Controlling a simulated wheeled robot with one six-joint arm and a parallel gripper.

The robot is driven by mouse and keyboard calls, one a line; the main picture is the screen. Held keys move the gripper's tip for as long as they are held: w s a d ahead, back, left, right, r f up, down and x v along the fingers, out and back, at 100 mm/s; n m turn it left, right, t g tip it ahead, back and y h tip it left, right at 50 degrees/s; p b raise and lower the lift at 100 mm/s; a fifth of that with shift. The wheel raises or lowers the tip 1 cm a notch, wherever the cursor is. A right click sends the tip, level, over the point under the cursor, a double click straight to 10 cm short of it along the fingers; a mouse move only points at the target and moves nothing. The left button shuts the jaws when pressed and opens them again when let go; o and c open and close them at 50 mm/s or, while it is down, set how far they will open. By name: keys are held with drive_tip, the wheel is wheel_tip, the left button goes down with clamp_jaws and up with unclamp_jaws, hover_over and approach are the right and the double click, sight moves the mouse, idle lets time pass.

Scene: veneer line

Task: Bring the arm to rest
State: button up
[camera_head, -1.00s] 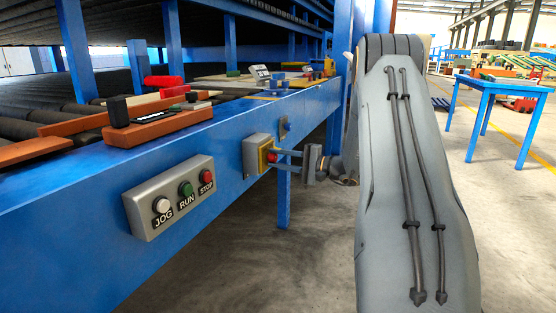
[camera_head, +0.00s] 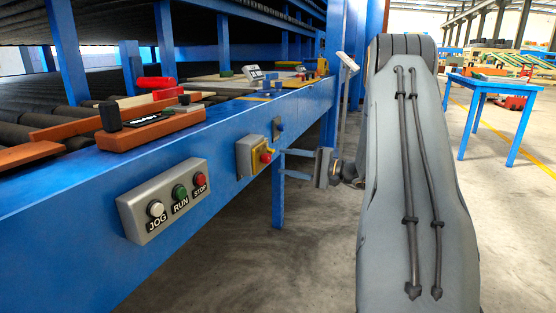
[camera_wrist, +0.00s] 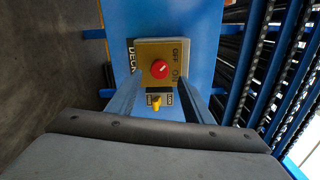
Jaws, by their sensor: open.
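My gripper (camera_head: 283,163) is open and empty in the head view, its two fingers reaching left toward the blue frame beam. The fingertips stop just short of a red rotary knob (camera_head: 266,158) on a yellow-faced grey switch box (camera_head: 244,158). In the wrist view the red knob (camera_wrist: 160,69) sits on a plate marked OFF and ON, between the lines of the two fingers and apart from them. A small yellow selector (camera_wrist: 155,102) shows near it there. My grey arm link fills the right of the head view.
A grey button box (camera_head: 164,199) with JOG, RUN and STOP is on the beam to the left. Wooden blocks (camera_head: 148,132) and small items lie along the beam top by black rollers. A blue upright stands behind my gripper. A blue table (camera_head: 492,90) is far right; floor between is clear.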

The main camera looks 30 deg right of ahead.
drive_tip(key=shift+v, duration=0.8)
